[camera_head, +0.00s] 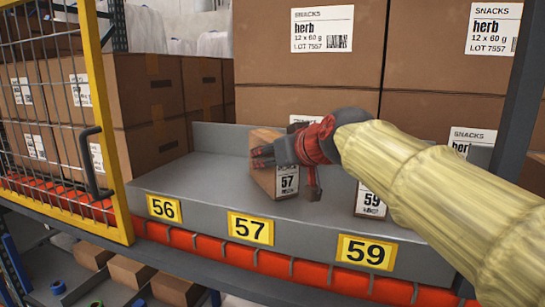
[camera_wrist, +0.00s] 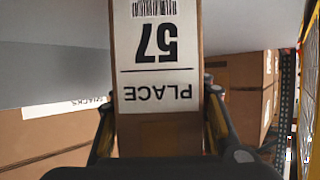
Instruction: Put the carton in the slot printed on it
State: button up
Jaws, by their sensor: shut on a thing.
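A brown carton (camera_head: 263,180) with a white label reading 57 is upright at the grey shelf tray (camera_head: 171,184), behind the yellow 57 tag (camera_head: 250,229). My gripper (camera_head: 268,153) is shut on it, reaching in from the right. In the wrist view the carton (camera_wrist: 158,135) fills the middle between the two fingers (camera_wrist: 160,115); its label reads PLACE 57 upside down. I cannot tell whether the carton's base touches the tray floor. Another carton (camera_head: 371,201) labelled 59 stands behind the 59 tag (camera_head: 366,252), partly hidden by my arm.
The 56 tag (camera_head: 163,207) marks a bare stretch of tray at left. Large SNACKS boxes (camera_head: 308,75) stack behind the tray. A yellow mesh gate (camera_head: 109,140) stands at left. A red-orange rail (camera_head: 282,267) runs below the tray front. Small cartons (camera_head: 130,270) lie lower down.

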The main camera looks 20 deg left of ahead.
jog(key=o, duration=1.5)
jog(key=shift+o, duration=0.4)
jog(key=shift+r, duration=0.15)
jog(key=b+v, duration=0.2)
jog(key=v, duration=1)
jog(key=shift+s+d+f, duration=0.15)
jog(key=shift+f, duration=0.05)
